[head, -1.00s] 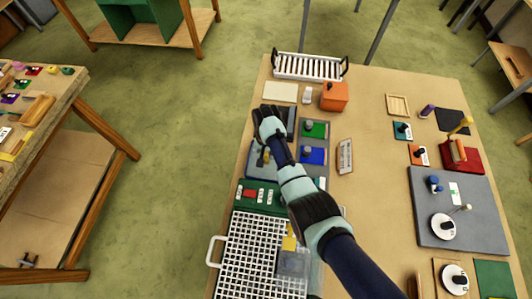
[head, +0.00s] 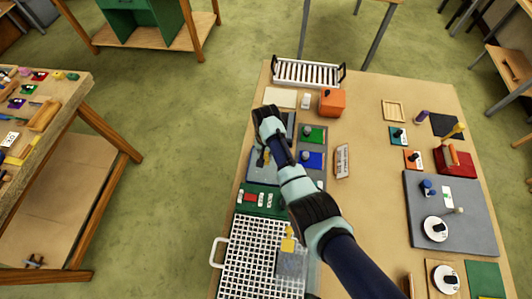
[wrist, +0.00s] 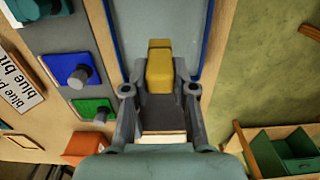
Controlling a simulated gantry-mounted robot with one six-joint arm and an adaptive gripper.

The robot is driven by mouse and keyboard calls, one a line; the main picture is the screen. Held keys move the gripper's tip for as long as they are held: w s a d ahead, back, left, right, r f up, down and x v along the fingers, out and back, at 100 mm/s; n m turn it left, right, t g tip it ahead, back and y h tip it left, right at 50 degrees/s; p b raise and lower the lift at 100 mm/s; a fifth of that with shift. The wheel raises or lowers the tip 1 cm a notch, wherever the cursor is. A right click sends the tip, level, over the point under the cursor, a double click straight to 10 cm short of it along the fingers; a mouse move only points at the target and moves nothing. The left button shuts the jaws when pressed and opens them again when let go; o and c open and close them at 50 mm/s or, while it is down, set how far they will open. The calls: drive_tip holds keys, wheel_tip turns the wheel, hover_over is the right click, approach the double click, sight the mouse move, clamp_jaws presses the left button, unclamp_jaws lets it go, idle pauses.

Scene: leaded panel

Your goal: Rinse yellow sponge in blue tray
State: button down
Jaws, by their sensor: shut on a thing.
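The yellow sponge (wrist: 159,65) is between the two fingers of my gripper (wrist: 158,88), which is shut on it. In the head view a small yellow part of the sponge (head: 264,157) shows below my wrist. The blue tray (wrist: 206,35), a flat grey-blue basin with blue side rims, lies under the gripper and sponge; in the head view the tray (head: 257,172) is partly covered by my arm. I cannot tell whether the sponge touches the tray's inside.
Blue (head: 310,160) and green (head: 312,134) squares with knobs lie right of the tray. A white grid rack (head: 240,262) is in front, a cream plate (head: 280,97) and an orange box (head: 331,101) behind. The table's left edge is close to the tray.

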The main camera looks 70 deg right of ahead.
drive_tip(key=shift+r, duration=0.1)
idle(0.5)
wheel_tip(320, 180, up, 3)
drive_tip(key=p, duration=0.3)
